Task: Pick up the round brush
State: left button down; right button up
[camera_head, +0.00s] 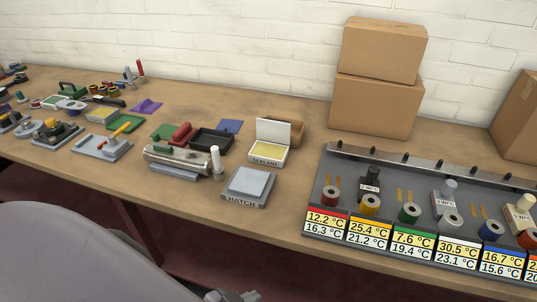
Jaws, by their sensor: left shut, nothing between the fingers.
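I cannot make out for certain which item is the round brush. A slim white upright piece (216,160) stands beside a long metal cylinder (178,159); it is too small to tell if it is a brush. Small upright tools, one with a red top (140,69), stand at the far left back, also too small to identify. My left gripper (234,296) shows only partly at the bottom edge, below the table's front edge. It is shut and empty, away from all the items. My right gripper is out of view.
A grey rack (340,165) with coloured rings and temperature labels fills the right front. A hatch block (249,184) and an open sealant box (269,150) stand left of it. Cardboard boxes (375,105) stand behind. The left table is crowded; bare wood shows along the front edge.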

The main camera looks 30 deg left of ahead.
aim_at(218, 170)
jog(key=u, duration=1.5)
